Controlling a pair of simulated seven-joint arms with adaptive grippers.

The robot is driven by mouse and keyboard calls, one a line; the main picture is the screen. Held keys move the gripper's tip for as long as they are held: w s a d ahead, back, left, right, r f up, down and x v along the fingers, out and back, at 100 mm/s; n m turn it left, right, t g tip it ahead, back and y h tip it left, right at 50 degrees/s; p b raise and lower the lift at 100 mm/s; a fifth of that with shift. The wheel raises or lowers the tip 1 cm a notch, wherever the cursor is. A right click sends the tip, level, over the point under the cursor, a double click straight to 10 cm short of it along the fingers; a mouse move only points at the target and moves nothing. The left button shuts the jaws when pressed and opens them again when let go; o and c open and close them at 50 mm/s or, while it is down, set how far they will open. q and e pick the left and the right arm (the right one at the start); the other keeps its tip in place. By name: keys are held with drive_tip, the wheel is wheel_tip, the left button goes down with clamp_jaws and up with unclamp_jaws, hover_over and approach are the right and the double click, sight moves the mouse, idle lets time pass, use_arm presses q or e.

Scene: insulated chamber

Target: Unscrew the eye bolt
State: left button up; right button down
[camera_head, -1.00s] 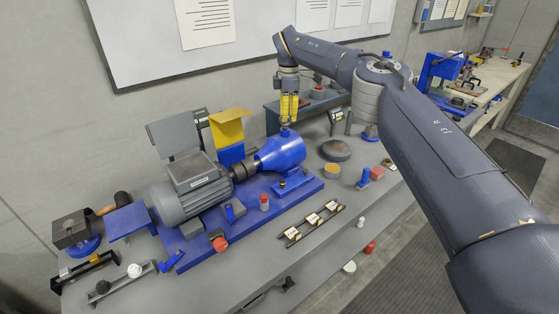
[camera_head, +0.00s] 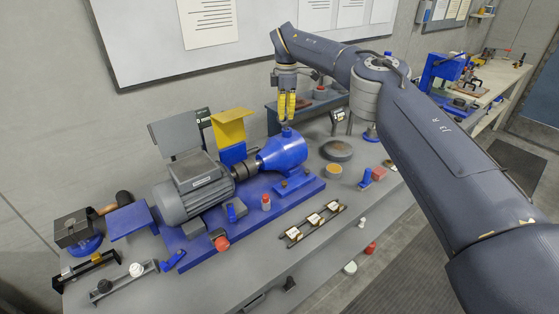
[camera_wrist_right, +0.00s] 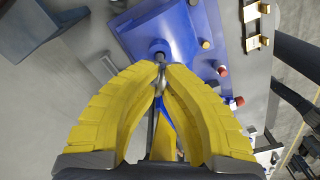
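The blue bell-shaped housing (camera_head: 283,151) stands on the blue base plate, coupled to the grey motor (camera_head: 192,192). My right gripper (camera_head: 287,117) points down just above the housing's top boss. In the right wrist view its yellow fingers (camera_wrist_right: 161,70) come together at the tips over the boss, with the small metallic eye bolt (camera_wrist_right: 160,77) between them. The fingers hide most of the bolt; how far its thread sits in the boss cannot be told. The blue housing also shows behind the fingertips (camera_wrist_right: 165,36). My left gripper is not in view.
A rack with several small parts (camera_head: 314,222) lies on the grey bench, right of the base plate. A round dark disc (camera_head: 337,151) and an orange-topped tin (camera_head: 333,170) stand right of the housing. A yellow panel (camera_head: 231,127) rises behind the coupling.

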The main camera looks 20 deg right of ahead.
sight(287, 116)
drive_tip(key=shift+d+r, duration=0.25)
drive_tip(key=shift+r, duration=1.85)
